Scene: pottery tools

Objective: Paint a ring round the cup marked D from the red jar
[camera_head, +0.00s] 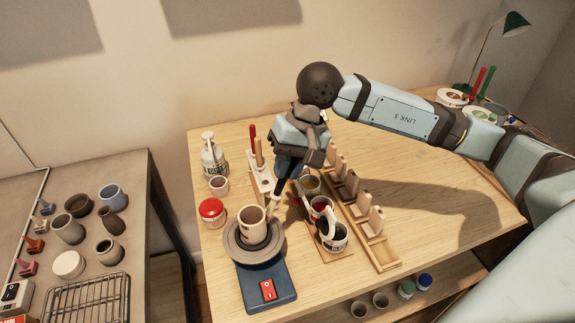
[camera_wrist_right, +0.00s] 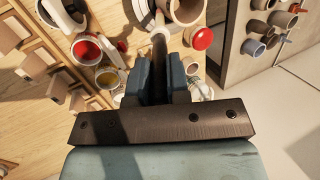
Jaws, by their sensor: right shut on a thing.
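My right gripper (camera_head: 281,178) is shut on a brush (camera_head: 274,204), which points down to the left. The brush's tip end is beside the right side of a cream cup (camera_head: 251,228); I cannot tell whether it touches. The cup stands upright on the round grey wheel (camera_head: 234,252); I cannot read a letter on it. The open red jar (camera_head: 320,204) stands right of the wheel, partly hidden by things around it. My left gripper is out of view.
A yellowish jar (camera_head: 310,185) and a dark jar (camera_head: 335,240) flank the red jar. A red-lidded pot (camera_head: 211,210) is left of the wheel, whose base has a red switch (camera_head: 267,290).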

